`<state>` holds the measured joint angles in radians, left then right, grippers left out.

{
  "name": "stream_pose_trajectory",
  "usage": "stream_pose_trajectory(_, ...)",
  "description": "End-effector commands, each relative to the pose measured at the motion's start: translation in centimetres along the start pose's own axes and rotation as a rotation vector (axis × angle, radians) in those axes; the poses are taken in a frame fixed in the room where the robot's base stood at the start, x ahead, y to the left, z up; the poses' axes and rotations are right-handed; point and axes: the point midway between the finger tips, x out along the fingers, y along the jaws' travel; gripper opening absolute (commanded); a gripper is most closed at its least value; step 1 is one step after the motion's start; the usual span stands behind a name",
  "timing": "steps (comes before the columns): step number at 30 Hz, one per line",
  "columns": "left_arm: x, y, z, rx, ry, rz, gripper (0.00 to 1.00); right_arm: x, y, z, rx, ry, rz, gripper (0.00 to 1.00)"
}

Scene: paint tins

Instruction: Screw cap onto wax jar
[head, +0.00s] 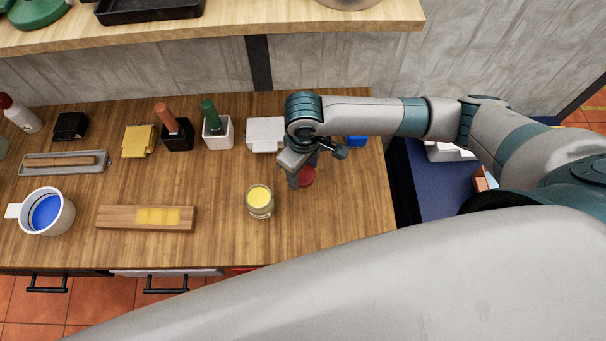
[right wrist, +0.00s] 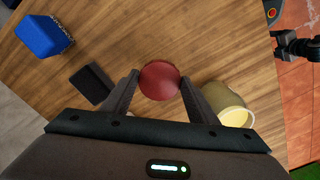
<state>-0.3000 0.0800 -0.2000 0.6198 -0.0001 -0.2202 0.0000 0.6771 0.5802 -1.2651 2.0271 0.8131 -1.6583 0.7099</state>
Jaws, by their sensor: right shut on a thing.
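The wax jar (head: 259,202) stands open and upright on the workbench, with yellow wax showing at its mouth. It also shows in the right wrist view (right wrist: 237,117), partly behind a finger. The red round cap (head: 307,176) is to the right of the jar and apart from it. My right gripper (head: 300,178) is shut on the cap, which sits between the fingertips in the right wrist view (right wrist: 159,80). I cannot tell how far the cap is above the bench. My left gripper is not in view.
A wooden block (head: 115,217) with a yellow patch and a blue-filled cup (head: 47,212) are to the left. White (head: 218,133) and black (head: 177,136) holders, a white item (head: 265,134) and a blue item (head: 357,141) stand behind. Bench (head: 350,205) right of the jar is clear.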

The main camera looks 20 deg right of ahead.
Motion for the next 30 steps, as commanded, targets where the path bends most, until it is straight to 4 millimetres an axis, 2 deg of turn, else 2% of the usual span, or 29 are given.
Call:
stream_pose_trajectory(1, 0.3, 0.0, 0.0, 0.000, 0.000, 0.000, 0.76, -0.1, -0.5, 1.0, -0.004, -0.005, -0.002, 0.33)
stream_pose_trajectory(15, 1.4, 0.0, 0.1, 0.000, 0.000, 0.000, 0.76, -5.0, -3.9, 8.1, -0.003, -0.005, -0.002, 0.33)
stream_pose_trajectory(21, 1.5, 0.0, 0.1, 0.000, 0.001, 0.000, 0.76, -6.2, -4.7, 9.8, -0.002, -0.004, -0.002, 0.33)
stream_pose_trajectory(30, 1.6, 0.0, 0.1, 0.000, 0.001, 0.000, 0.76, -6.5, -4.9, 10.2, -0.001, -0.005, 0.000, 0.33)
